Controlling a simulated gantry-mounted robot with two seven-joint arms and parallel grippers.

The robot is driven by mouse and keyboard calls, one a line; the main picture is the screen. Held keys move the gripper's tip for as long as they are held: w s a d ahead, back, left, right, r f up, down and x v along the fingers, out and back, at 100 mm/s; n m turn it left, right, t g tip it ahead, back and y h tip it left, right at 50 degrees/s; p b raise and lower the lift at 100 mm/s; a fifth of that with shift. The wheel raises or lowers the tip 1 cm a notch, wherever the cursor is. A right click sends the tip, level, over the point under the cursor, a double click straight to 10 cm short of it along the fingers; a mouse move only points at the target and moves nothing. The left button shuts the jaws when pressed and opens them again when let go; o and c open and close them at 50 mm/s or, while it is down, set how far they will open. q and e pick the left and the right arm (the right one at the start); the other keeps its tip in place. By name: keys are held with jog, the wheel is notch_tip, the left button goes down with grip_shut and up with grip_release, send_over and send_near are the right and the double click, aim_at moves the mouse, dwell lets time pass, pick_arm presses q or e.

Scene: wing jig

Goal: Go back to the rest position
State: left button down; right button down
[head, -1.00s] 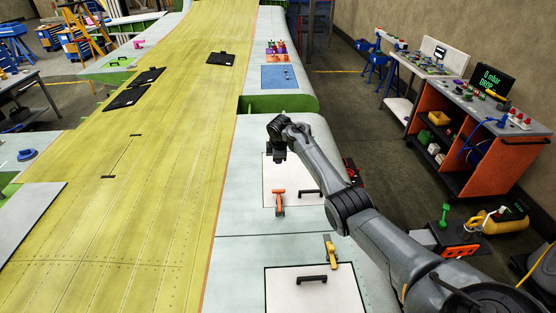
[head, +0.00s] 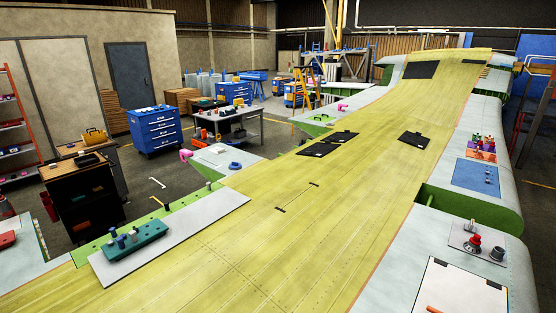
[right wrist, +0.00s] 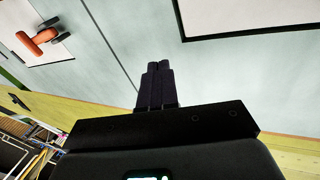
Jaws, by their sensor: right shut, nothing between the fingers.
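My right gripper (right wrist: 157,82) shows in the right wrist view. Its two dark fingers are together, with nothing between them. It hangs over the pale grey-green wing surface (right wrist: 140,30), apart from the things there. An orange-handled tool (right wrist: 38,42) lies at the upper left of that view, on a white panel. Another white panel (right wrist: 245,12) with a dark border is at the upper right. No arm or gripper of mine shows in the head view, so my left gripper is out of sight.
The yellow wing skin (head: 290,220) runs across the head view. A green tray (head: 135,242) with several small tools lies on its left edge. Black plates (head: 412,138) lie farther along. A red-knobbed part (head: 473,242) stands on the right border. A blue cabinet (head: 155,130) and workbench stand beyond.

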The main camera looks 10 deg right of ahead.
jog(key=shift+m+y, duration=0.6)
jog(key=shift+y, duration=0.2)
jog(key=s+a, duration=0.6)
jog(key=s+a+r, duration=0.1)
jog(key=s+a, duration=0.1)
jog(key=s, duration=0.1)
jog(key=shift+a, duration=0.4)
jog(key=s+a+r+m+y, duration=0.2)
jog(key=s+a+r, duration=0.4)
jog(key=s, duration=0.4)
jog(key=shift+a+m+p, duration=0.3)
jog(key=shift+a+p, duration=0.15)
jog(key=shift+a, duration=0.05)
